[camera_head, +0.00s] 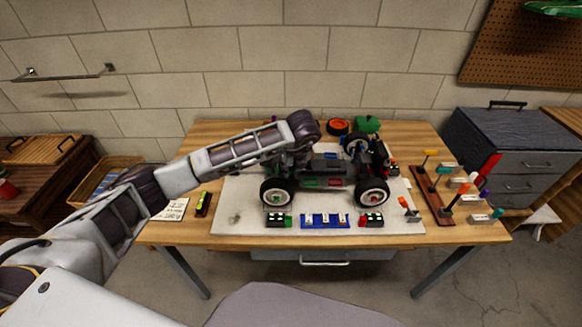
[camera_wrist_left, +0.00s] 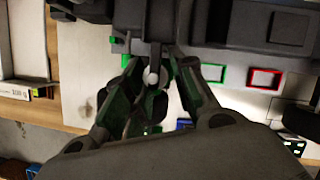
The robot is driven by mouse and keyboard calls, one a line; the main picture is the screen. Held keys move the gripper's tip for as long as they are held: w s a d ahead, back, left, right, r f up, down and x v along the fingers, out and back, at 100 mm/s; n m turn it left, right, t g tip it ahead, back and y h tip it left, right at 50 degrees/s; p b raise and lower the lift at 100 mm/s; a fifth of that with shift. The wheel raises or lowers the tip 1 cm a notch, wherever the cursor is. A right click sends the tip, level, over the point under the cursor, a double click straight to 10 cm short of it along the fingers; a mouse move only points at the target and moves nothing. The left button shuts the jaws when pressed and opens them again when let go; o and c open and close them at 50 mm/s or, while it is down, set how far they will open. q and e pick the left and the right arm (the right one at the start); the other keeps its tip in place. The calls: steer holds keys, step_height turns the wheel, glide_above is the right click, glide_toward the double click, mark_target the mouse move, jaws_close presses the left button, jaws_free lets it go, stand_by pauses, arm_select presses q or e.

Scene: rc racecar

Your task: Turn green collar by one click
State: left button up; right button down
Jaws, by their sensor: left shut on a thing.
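The RC car (camera_head: 325,172) stands on a pale mat on the workbench, its near wheels toward me. My left arm comes in from the left and ends over the car's left part. In the head view the left gripper (camera_head: 291,158) is mostly hidden by its own wrist. In the left wrist view the gripper (camera_wrist_left: 153,82) has its two fingers on either side of a dark car part (camera_wrist_left: 152,58) with a pale round end, and is shut on it. Green shows along the fingers, but I cannot clearly make out the green collar. My right gripper is not in view.
A wooden rack (camera_head: 436,198) of colored-handled tools stands at the right. A yellow-and-black item (camera_head: 203,203) lies at the left.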

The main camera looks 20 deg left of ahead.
arm_select(q)
steer(key=o, duration=1)
steer(key=shift+o, duration=0.2)
steer(key=shift+v, duration=0.75)
steer(key=v, duration=1)
steer(key=shift+d+r, duration=0.2)
steer(key=shift+r, duration=0.05)
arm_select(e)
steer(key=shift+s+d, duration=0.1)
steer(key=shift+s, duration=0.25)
arm_select(q)
steer(key=shift+s, duration=0.1)
